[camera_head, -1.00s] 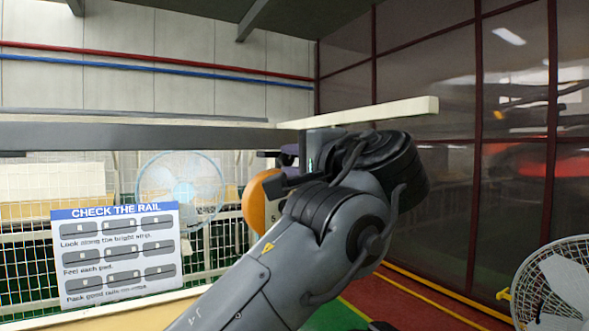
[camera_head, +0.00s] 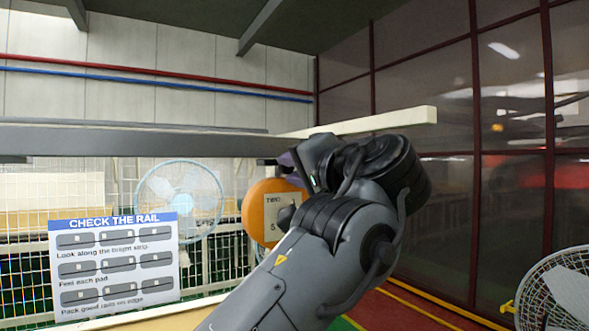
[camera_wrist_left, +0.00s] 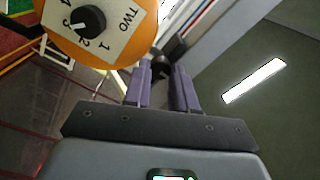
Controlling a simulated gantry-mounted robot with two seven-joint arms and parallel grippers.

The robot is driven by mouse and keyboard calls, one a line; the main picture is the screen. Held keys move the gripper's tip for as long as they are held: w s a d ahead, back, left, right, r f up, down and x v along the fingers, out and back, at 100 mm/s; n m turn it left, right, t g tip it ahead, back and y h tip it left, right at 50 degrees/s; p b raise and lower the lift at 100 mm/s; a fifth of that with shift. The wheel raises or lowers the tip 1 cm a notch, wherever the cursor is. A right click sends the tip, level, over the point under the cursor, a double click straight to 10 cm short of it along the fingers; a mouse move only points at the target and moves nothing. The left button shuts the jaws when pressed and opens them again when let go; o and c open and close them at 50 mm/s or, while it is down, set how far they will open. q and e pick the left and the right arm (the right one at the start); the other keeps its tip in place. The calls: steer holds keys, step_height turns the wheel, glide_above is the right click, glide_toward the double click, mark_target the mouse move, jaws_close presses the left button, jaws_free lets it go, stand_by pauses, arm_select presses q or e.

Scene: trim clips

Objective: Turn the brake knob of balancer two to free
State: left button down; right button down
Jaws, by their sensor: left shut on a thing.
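Balancer two is an orange round housing (camera_head: 256,210) with a pale "TWO" plate, hanging below the rail and partly hidden behind my left arm in the head view. In the left wrist view the housing (camera_wrist_left: 112,55) is at upper left. Its plate carries a black dial (camera_wrist_left: 86,22) with a white pointer and numbers around it. My left gripper (camera_wrist_left: 160,72) has its purple fingers shut on a small dark knob (camera_wrist_left: 161,66) beside the housing, apparently the brake knob. Its marking cannot be read. In the head view the left gripper (camera_head: 288,162) is mostly hidden by its wrist.
A grey rail (camera_head: 130,142) with a pale end beam (camera_head: 385,120) runs above my left arm. A "CHECK THE RAIL" sign (camera_head: 115,262) stands at left before a mesh fence. A blue fan (camera_head: 180,200) is behind it, and another fan (camera_head: 558,290) stands at lower right.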

arm_select(q)
steer(key=c, duration=0.9)
jaws_free()
steer(key=shift+s+d+f+b, duration=0.1)
steer(key=shift+s+d+b, duration=0.2)
steer(key=shift+s, duration=0.1)
steer(key=b+v, duration=0.3)
steer(key=v, duration=0.7)
steer(key=shift+a+b, duration=0.1)
steer(key=shift+b, duration=0.25)
